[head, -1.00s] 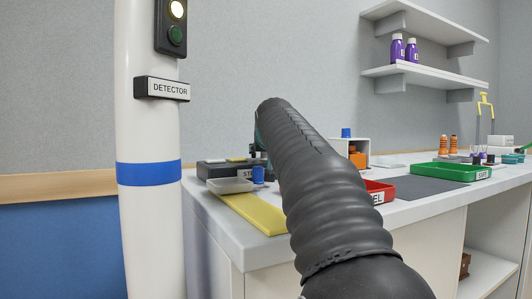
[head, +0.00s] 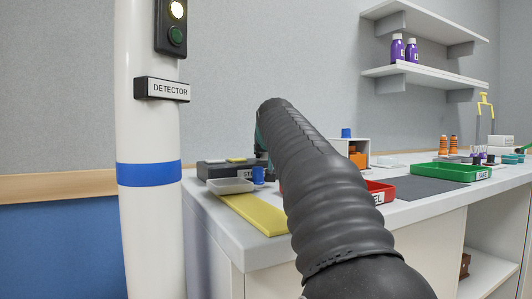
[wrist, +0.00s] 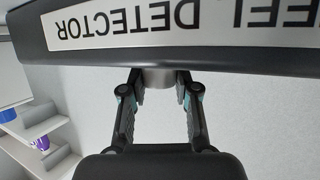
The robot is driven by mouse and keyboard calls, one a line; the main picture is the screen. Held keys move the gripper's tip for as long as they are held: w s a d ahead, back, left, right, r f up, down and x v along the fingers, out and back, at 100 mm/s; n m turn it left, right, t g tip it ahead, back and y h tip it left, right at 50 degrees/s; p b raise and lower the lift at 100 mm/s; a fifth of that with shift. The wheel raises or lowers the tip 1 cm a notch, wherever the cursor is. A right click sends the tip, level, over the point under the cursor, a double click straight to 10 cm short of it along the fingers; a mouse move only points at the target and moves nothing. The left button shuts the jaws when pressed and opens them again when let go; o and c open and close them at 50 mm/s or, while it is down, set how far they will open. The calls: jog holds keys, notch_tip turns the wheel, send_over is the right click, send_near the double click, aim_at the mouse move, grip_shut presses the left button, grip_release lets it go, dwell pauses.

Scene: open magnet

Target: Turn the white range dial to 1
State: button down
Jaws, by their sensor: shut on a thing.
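My arm hides the dial in the head view.
Near the detector are a pale tray (head: 231,186), a blue cylinder (head: 258,176) and a yellow strip (head: 262,216). Red (head: 379,190) and green (head: 448,172) trays lie to the right.

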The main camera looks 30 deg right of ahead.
jog(key=shift+r+n+y, duration=0.1)
jog(key=shift+n+y, duration=0.3)
jog(key=shift+d+n+y+p, duration=0.1)
jog(key=shift+n+y+p, duration=0.35)
jog(key=shift+y, duration=0.15)
jog(key=n+y, duration=0.4)
jog(key=y, duration=0.1)
jog(key=shift+t, duration=0.3)
jog(key=shift+n+g+y+p, duration=0.4)
jog(key=shift+n+y+p, duration=0.25)
jog(key=shift+n+y, duration=0.55)
jog(key=shift+n+g+y+p, duration=0.4)
jog(key=shift+n+y+p, duration=0.15)
jog(key=shift+n+y, duration=0.35)
jog(key=c, duration=0.8)
grip_release()
jog(key=shift+c, duration=0.2)
